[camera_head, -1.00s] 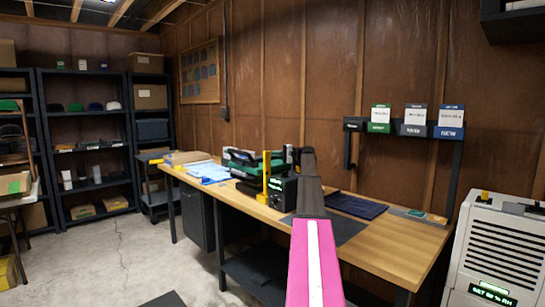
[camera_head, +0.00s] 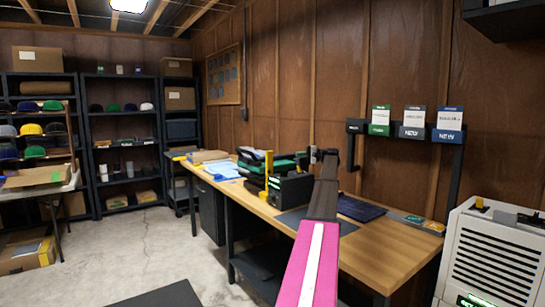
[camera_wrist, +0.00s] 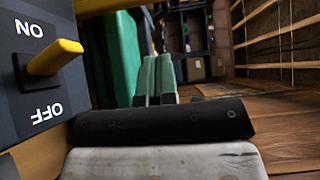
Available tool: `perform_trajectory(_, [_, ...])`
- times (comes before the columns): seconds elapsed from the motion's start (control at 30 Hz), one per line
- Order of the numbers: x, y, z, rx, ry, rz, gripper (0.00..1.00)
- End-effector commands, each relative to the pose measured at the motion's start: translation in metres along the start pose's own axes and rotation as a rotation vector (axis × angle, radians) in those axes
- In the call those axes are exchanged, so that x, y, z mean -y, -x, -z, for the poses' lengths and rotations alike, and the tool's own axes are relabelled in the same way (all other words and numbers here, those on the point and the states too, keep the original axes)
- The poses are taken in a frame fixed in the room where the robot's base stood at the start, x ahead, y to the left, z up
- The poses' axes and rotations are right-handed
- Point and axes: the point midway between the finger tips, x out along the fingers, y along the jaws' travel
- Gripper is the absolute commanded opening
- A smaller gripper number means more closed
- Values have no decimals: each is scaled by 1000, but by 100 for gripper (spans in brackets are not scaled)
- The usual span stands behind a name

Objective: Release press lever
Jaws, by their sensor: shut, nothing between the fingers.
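The press (camera_head: 262,168), green and black with a yellow upright part (camera_head: 268,163), stands on the workbench, beyond and left of my arm. A dark box with a small lit display (camera_head: 290,189) is at its near end. In the wrist view a dark panel (camera_wrist: 25,75) marked ON and OFF fills the left side. A yellow lever (camera_wrist: 55,57) sticks out of it between the two words. My gripper (camera_wrist: 156,62) is shut and empty, right of the lever and apart from it. A green surface (camera_wrist: 120,50), likely the press, shows behind. My arm hides part of the box.
The workbench (camera_head: 385,250) runs along the wood wall, with a dark mat (camera_head: 360,208) on it. Labelled card holders (camera_head: 412,130) hang on the wall. A white dehumidifier-like unit (camera_head: 495,255) stands at right. Shelves (camera_head: 120,150) stand at left; the floor between is open.

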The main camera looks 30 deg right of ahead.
Motion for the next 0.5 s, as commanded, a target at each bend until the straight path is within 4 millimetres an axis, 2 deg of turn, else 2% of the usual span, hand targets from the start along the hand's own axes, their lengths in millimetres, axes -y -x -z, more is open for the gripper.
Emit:
perform_trajectory(0.27, [0, -4, 0, 1, 0, 0, 0])
perform_trajectory(0.37, [0, -13, 0, 0, 0, 0, 0])
perform_trajectory(0.5, [0, -36, -1, 2, 0, 0, 0])
